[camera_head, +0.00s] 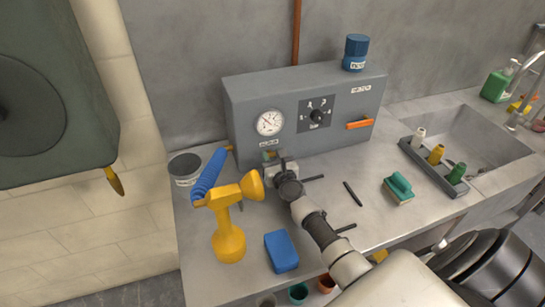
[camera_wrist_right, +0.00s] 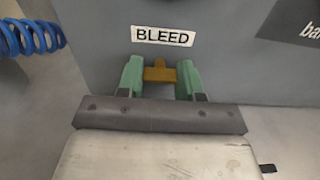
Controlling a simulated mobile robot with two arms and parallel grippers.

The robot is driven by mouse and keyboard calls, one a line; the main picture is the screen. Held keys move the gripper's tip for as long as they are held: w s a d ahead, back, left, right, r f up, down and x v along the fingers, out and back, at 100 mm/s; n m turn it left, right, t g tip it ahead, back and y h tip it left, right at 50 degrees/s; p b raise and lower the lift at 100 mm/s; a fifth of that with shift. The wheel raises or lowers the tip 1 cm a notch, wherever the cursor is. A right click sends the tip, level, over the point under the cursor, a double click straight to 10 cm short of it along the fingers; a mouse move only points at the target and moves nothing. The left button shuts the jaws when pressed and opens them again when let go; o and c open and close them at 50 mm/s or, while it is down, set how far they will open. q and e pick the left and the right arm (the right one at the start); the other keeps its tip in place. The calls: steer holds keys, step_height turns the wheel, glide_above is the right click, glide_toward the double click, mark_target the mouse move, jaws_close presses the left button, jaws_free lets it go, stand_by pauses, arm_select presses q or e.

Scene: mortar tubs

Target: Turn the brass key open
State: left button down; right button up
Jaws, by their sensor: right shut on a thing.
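The brass key (camera_wrist_right: 160,74) is on the front of a grey panel box (camera_head: 240,105), just below the BLEED label (camera_wrist_right: 163,36). In the right wrist view it shows as a small brass piece with its wider part lying level and a short stub on top. My right gripper (camera_wrist_right: 160,78) has its two green fingers on either side of the key and is shut on it. In the head view my right gripper (camera_head: 270,157) reaches the box's lower front, and its wrist hides most of the key. My left gripper is not in view.
The box carries a round gauge (camera_head: 270,123), a black dial (camera_head: 317,116) and an orange handle (camera_head: 359,124).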

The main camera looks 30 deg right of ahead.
steer(key=shift+n, duration=0.3)
steer(key=n, duration=0.9)
steer(key=shift+p, duration=0.35)
steer(key=n, duration=0.4)
steer(key=shift+a, duration=0.1)
steer(key=shift+f+n+p, duration=0.1)
steer(key=shift+n+p, duration=0.35)
steer(key=shift+n, duration=1.95)
steer(key=o, duration=0.9)
steer(key=shift+o, duration=0.2)
steer(key=shift+s, duration=0.1)
